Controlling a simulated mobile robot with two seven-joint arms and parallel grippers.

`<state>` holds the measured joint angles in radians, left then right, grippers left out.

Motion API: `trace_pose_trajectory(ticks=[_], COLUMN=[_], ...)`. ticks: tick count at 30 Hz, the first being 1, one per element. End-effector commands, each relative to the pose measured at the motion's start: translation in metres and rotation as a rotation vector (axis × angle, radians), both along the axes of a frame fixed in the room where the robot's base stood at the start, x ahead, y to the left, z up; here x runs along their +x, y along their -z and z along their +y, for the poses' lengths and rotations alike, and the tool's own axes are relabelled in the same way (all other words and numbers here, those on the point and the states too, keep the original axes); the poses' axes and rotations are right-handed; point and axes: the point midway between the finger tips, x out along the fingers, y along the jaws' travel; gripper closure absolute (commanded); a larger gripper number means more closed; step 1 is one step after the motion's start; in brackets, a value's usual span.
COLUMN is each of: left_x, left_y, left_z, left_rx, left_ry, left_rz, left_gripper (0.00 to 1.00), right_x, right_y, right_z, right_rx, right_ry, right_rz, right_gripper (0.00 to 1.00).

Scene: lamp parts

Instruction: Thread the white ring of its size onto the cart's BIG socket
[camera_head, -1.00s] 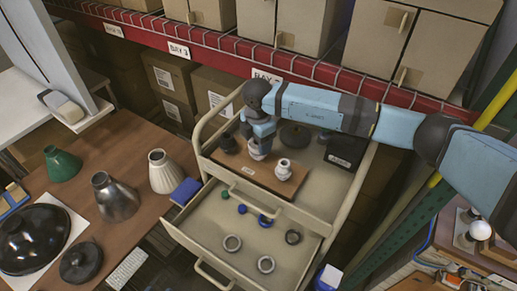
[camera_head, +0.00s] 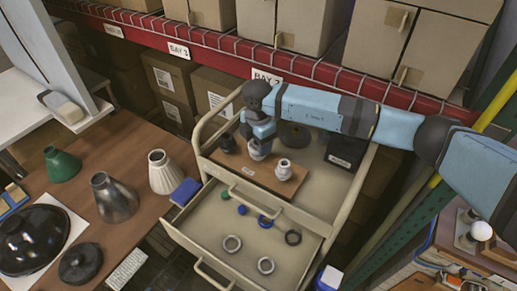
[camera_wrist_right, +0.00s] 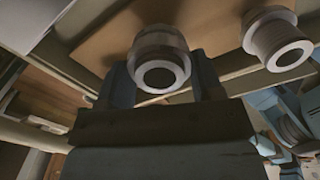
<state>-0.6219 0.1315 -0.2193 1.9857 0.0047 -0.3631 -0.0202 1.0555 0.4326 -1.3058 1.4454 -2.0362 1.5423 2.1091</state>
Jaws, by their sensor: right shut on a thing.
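My right gripper (camera_head: 258,146) points down over the wooden board (camera_head: 265,182) on the cart's top. Its two fingers flank a pale round part in the right wrist view (camera_wrist_right: 163,78). This looks like a white ring (camera_wrist_right: 160,48) around or against a white socket (camera_head: 256,155); where one ends and the other begins cannot be told. A second white socket (camera_head: 284,170) stands upright on the board to the right, and also shows in the wrist view (camera_wrist_right: 279,42). My left gripper is out of view.
A black box (camera_head: 346,152) and a dark disc (camera_head: 295,135) sit at the cart's back. Lampshades stand on the left table.

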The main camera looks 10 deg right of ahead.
Motion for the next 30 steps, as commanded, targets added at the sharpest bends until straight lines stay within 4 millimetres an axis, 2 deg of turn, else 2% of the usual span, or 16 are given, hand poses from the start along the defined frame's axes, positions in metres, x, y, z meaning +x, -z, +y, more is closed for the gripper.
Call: trace_pose_trajectory(ticks=[1, 4, 25, 30], left_x=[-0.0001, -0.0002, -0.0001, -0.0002], left_y=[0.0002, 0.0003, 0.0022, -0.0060], left_z=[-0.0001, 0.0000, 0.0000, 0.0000], left_rx=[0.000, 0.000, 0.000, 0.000], left_ry=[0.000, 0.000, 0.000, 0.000], left_rz=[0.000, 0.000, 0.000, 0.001], left_gripper=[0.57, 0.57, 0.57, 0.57], right_x=[-0.0006, -0.0008, -0.0026, -0.0035], right_y=[0.0013, 0.0016, 0.0068, 0.0058], right_z=[-0.0002, -0.0001, -0.0002, 0.0004], right_rx=[-0.001, -0.001, -0.003, -0.002], right_ry=[0.000, 0.000, 0.005, 0.136], right_rz=[0.002, 0.003, 0.007, 0.011], right_gripper=[0.44, 0.67, 0.68, 0.68])
